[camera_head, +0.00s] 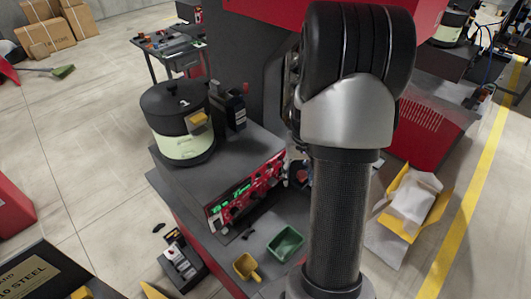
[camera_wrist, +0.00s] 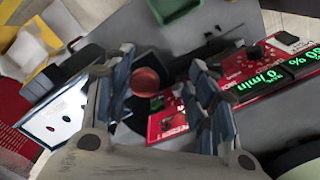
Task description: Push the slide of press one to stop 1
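In the wrist view my gripper (camera_wrist: 163,68) has its two fingers apart. A round red-orange knob (camera_wrist: 145,80) shows in the gap between them, nearer the left finger. I cannot tell whether a finger touches it. A red control panel (camera_wrist: 255,72) with green digits lies behind and right of the fingers; in the head view this red panel (camera_head: 247,192) is on the front of the grey machine.
A black-lidded bowl feeder (camera_head: 175,122) stands on the machine. A yellow box (camera_head: 410,205) with white bags stands at right. The floor at left is mostly clear.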

